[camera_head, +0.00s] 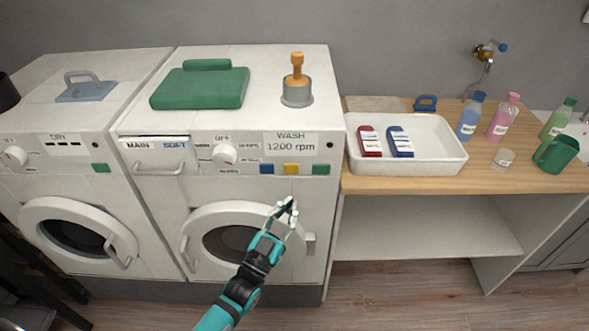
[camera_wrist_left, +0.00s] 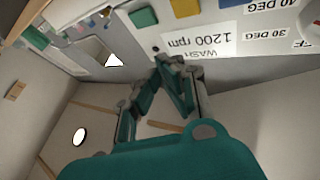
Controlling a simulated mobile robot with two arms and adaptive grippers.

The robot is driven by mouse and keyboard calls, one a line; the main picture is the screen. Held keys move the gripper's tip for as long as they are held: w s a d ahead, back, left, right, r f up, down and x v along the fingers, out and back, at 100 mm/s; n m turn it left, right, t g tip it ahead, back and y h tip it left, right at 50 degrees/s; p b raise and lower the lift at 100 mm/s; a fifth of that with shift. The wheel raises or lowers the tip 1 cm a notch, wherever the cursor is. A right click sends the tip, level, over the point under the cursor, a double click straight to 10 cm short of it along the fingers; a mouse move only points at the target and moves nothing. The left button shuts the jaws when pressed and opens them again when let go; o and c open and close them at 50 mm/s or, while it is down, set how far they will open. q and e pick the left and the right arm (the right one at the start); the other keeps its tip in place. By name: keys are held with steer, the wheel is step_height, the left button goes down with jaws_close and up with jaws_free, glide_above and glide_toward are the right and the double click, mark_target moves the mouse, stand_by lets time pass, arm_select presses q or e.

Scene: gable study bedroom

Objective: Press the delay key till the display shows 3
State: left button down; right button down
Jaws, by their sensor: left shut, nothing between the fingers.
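The washer (camera_head: 165,215) has a row of a blue key (camera_head: 267,169), a yellow key (camera_head: 291,169) and a green key (camera_head: 321,169). I cannot read which one is the delay key. A white panel (camera_head: 290,142) above them reads "WASH 1200 rpm"; I see no digit 3. My left gripper (camera_head: 288,204) is shut and empty, in front of the washer just below the keys, apart from them in the picture. In the left wrist view, the fingers (camera_wrist_left: 170,68) converge, with the green key (camera_wrist_left: 143,17) and yellow key (camera_wrist_left: 185,8) at the top. My right gripper is not in view.
The washer has a knob (camera_head: 224,155) left of the panel and a round door (camera_head: 205,214) behind my left arm. A dryer (camera_head: 40,190) stands at left. A wooden counter (camera_head: 480,178) at right carries a white tray (camera_head: 440,166) and bottles.

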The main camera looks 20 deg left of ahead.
mark_target(291, 169)
arm_select(q)
steer(key=shift+r, duration=0.5)
steer(key=shift+w, duration=0.1)
steer(key=shift+w+a+b, duration=0.4)
steer(key=shift+w+b, duration=0.3)
steer(key=shift+w, duration=0.7)
steer(key=shift+w+a+b, duration=0.4)
steer(key=shift+w+b, duration=0.25)
steer(key=shift+w, duration=0.7)
steer(key=shift+w+a+b, duration=0.4)
steer(key=shift+w+b, duration=0.3)
steer(key=shift+w, duration=0.7)
steer(key=shift+w+a, duration=0.1)
steer(key=shift+w, duration=0.3)
